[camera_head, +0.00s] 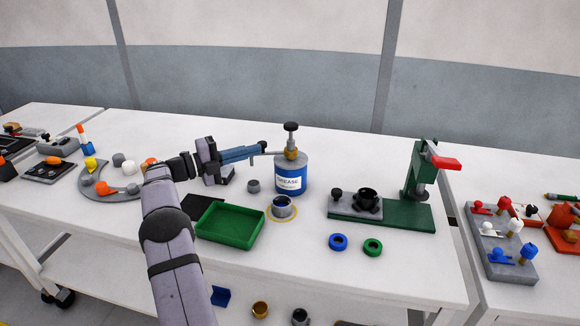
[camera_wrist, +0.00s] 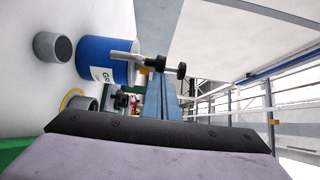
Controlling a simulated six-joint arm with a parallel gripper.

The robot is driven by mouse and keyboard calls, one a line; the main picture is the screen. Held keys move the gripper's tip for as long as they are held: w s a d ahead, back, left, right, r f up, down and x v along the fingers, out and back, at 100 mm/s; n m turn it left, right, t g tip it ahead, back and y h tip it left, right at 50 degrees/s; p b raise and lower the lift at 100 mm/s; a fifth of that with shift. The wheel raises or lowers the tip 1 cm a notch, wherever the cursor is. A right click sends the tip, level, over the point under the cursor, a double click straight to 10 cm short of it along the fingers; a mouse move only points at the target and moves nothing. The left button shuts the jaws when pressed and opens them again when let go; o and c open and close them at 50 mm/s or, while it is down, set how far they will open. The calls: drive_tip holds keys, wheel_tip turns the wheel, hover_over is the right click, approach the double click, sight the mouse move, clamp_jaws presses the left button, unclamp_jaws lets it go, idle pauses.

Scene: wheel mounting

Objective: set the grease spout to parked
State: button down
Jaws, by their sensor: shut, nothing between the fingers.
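The blue grease can (camera_head: 290,178) stands upright at the middle of the table, with a black-knobbed plunger (camera_head: 291,127) on top. Its grey spout (camera_head: 262,154) sticks out leftward from the brass-coloured head, toward my gripper. In the wrist view the can (camera_wrist: 100,62) and the spout (camera_wrist: 122,54) with its bent end also show. My gripper (camera_head: 263,146) is shut and empty, its blue fingers level and pointing right at the can's top. The fingertips are close beside the spout; I cannot tell whether they touch it.
A grey cup (camera_head: 254,186) stands left of the can, and a metal cup (camera_head: 281,207) stands on a yellow ring before it. A green tray (camera_head: 230,236) lies front left. A green press (camera_head: 412,205) stands right. Blue and green rings (camera_head: 338,242) lie in front of it.

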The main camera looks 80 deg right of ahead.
drive_tip(key=shift+w+d+r, duration=0.35)
drive_tip(key=shift+w+r, duration=0.1)
drive_tip(key=shift+r, duration=0.1)
drive_tip(key=f+v, duration=0.1)
drive_tip(key=v, duration=0.6)
drive_tip(key=shift+s+a+b, duration=0.3)
drive_tip(key=shift+a+b, duration=0.15)
drive_tip(key=shift+d, duration=0.1)
